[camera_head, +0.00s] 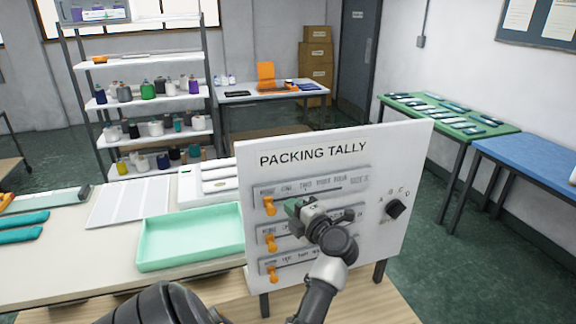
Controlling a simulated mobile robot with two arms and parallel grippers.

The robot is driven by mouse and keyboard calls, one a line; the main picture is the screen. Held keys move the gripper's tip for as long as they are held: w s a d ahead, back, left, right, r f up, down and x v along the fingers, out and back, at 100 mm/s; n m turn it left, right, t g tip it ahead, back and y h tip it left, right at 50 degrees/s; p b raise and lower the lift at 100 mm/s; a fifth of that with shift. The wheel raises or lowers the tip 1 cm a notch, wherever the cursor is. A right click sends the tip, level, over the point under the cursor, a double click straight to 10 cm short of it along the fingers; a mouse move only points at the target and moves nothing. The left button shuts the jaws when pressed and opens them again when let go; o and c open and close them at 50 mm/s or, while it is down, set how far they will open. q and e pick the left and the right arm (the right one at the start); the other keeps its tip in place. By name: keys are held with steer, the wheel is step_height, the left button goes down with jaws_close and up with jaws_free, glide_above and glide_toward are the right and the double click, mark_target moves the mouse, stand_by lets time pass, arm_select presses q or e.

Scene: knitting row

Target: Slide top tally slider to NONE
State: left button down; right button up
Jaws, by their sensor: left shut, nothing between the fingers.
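The middle orange knob (270,242) and bottom orange knob (271,273) are also at the left ends. My left gripper (292,207) is shut and empty, just right of the top knob. I cannot tell whether it touches the knob. My gripper and wrist hide part of the middle and lower rows. My right gripper is not in view.
A black dial (396,209) is at the board's right. A mint tray (192,262) and white panels lie on the table left of the board. Shelves with yarn cones (163,88), a green table (450,127) and a blue table (535,155) stand farther back.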

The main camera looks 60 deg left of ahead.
arm_select(q)
steer(key=s+d+p, duration=0.1)
steer(key=s+d, duration=0.1)
steer(key=d, duration=0.5)
steer(key=shift+s+d, duration=0.15)
steer(key=shift+d, duration=0.2)
stand_by(0.4)
